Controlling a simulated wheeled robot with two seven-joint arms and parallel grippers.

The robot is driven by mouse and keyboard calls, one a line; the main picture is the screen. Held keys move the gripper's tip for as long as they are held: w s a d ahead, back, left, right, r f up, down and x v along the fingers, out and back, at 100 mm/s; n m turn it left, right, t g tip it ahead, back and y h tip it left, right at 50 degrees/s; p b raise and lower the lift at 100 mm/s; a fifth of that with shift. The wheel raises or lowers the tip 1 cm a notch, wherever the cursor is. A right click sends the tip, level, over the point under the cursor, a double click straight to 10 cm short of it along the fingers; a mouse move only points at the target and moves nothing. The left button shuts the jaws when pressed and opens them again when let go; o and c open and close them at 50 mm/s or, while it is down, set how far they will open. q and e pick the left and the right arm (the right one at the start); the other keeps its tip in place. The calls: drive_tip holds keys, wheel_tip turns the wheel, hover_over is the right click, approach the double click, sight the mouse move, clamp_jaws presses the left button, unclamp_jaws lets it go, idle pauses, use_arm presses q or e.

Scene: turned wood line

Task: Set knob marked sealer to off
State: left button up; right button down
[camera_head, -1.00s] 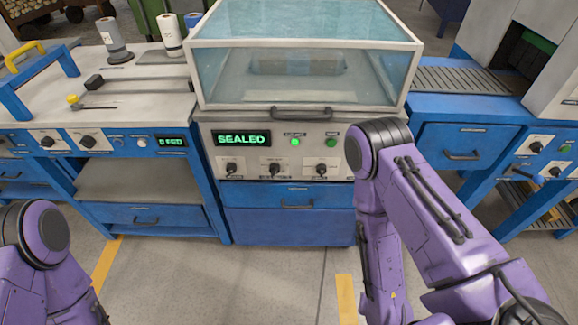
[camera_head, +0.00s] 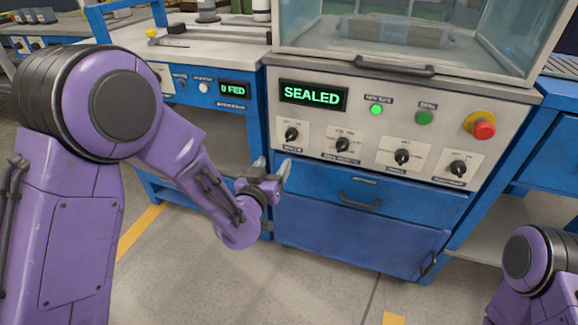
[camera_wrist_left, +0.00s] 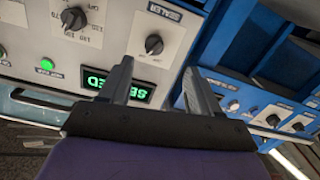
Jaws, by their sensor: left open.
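The knob marked sealer (camera_wrist_left: 154,44) is a dark knob on a white plate; its label reads upside down in the left wrist view. It is the leftmost knob (camera_head: 291,134) on the machine's panel in the head view. I cannot read its setting. My left gripper (camera_head: 272,170) is open and empty, below and left of this knob, in front of the panel's lower left edge. Its two fingers (camera_wrist_left: 157,70) also show in the left wrist view, apart from the knob. My right gripper is out of view.
A green display (camera_head: 313,95) reads SEALED. Several other knobs and a red emergency button (camera_head: 484,130) are to the right. A glass-lidded chamber (camera_head: 400,45) with a handle is above, a blue drawer (camera_head: 375,190) below. A worktable (camera_head: 215,45) stands left.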

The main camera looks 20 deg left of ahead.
sight(289, 138)
use_arm(q)
drive_tip(key=shift+t, duration=0.3)
drive_tip(key=w, duration=0.3)
drive_tip(key=w+r, duration=0.1)
drive_tip(key=w, duration=0.3)
drive_tip(key=w+b, duration=0.1)
drive_tip(key=w, duration=0.3)
drive_tip(key=shift+d+r, duration=0.15)
drive_tip(key=shift+d, duration=0.2)
drive_tip(key=c, duration=1)
